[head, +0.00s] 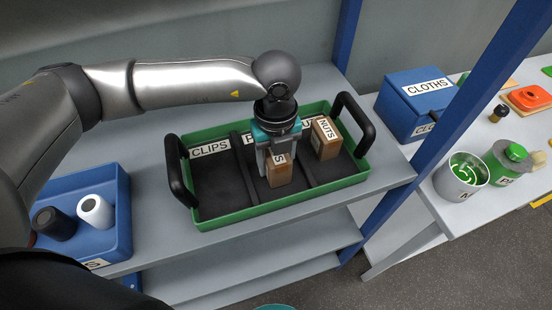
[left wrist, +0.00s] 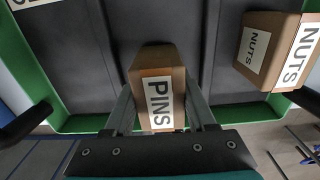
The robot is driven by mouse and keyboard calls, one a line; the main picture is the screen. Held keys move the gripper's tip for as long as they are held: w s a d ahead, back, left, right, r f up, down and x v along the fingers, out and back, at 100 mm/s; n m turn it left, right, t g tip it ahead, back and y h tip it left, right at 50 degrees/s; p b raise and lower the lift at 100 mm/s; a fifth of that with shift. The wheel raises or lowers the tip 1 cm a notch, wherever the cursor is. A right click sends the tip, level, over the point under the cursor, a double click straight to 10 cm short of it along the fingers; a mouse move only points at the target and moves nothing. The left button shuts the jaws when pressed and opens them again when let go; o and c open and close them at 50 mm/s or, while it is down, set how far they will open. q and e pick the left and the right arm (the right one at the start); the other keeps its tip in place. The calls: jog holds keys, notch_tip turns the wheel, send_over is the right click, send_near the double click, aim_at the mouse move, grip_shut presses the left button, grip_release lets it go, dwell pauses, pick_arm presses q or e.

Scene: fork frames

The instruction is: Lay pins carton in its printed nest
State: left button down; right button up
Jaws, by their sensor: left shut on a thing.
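The pins carton (head: 279,172) is a small brown box with a white label, which reads PINS in the left wrist view (left wrist: 158,98). My left gripper (head: 275,164) points down over the green tray (head: 262,213) and is shut on the carton, one finger on each side. The carton is in or just over the tray's middle compartment, between two dark dividers. I cannot tell whether it touches the floor. The compartment's printed label is mostly hidden behind my gripper. My right gripper is not in view.
The nuts carton (head: 325,138) stands in the right compartment; the CLIPS compartment (head: 216,180) is empty. Black handles (head: 179,171) rise at both tray ends. A blue bin (head: 122,212) with two rolls is at left. A blue CLOTHS box (head: 412,103) and a metal bucket (head: 461,178) stand at right.

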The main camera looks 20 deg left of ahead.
pick_arm(q)
jog(key=shift+f, duration=0.2)
jog(key=shift+c, duration=1.1)
grip_release()
jog(key=shift+r, duration=0.1)
jog(key=shift+r, duration=0.2)
notch_tip(320, 180, up, 12)
jog(key=shift+f+b, duration=0.1)
jog(key=shift+b, duration=0.2)
